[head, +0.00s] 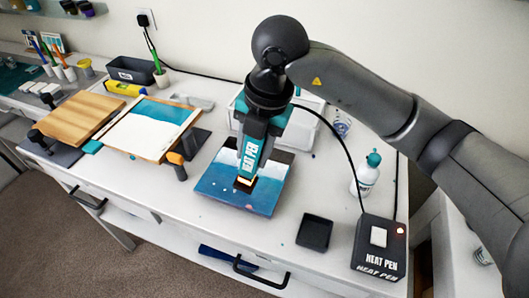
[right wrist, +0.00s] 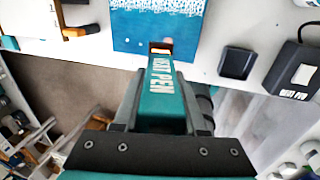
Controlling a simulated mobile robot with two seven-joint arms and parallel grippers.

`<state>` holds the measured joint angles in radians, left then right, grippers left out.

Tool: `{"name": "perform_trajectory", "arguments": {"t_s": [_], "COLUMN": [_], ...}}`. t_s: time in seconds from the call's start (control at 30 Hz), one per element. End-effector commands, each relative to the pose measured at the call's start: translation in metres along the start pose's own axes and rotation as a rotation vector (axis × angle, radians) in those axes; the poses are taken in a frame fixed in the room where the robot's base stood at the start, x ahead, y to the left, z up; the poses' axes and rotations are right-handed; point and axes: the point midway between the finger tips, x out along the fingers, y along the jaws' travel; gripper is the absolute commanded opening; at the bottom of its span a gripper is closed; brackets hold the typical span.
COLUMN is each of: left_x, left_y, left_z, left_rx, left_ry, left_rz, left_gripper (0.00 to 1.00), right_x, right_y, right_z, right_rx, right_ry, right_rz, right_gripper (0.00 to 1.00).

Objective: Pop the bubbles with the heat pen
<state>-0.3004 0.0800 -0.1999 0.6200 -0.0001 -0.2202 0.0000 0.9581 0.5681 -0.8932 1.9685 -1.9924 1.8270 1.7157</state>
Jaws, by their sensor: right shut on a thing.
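My right gripper (head: 263,126) is shut on the teal heat pen (head: 251,155), which points down with its tip glowing orange. The tip is over the blue resin panel (head: 225,200), near its middle; I cannot tell whether it touches the surface. The pen also shows in the right wrist view (right wrist: 161,78), with the panel (right wrist: 128,35) beyond its tip. Small pale spots, likely bubbles, show on the panel left of the pen and at its far side in the wrist view. The pen and gripper hide part of the panel. My left gripper is not in view.
The black heat pen base (head: 380,248) stands at the right with a small lit lamp; a cord runs from it. A black tray (head: 314,232) and a teal-capped bottle (head: 366,175) are nearby. A framed teal-and-white panel (head: 152,128) and a wooden board (head: 80,117) lie left.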

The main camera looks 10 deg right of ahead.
Motion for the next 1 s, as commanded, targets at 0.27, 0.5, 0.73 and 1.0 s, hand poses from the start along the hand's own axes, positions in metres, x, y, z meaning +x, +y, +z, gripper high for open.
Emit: {"name": "perform_trajectory", "arguments": {"t_s": [0.27, 0.5, 0.73, 1.0], "left_x": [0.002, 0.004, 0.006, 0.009], "left_y": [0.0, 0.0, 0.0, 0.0], "left_z": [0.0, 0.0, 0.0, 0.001], "left_rx": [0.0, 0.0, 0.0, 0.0], "left_ry": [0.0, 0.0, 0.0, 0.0], "left_rz": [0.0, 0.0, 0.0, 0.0], "left_gripper": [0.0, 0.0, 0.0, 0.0], "right_x": [0.004, 0.008, 0.011, 0.015], "right_y": [0.022, 0.04, 0.056, 0.076], "right_z": [0.0, 0.0, 0.0, 0.0], "right_rx": [-0.001, -0.001, 0.0, -0.001], "right_ry": [-0.002, 0.0, -0.001, -0.002], "right_rz": [0.002, 0.003, 0.002, 0.002], "right_gripper": [0.0, 0.0, 0.0, 0.0]}}
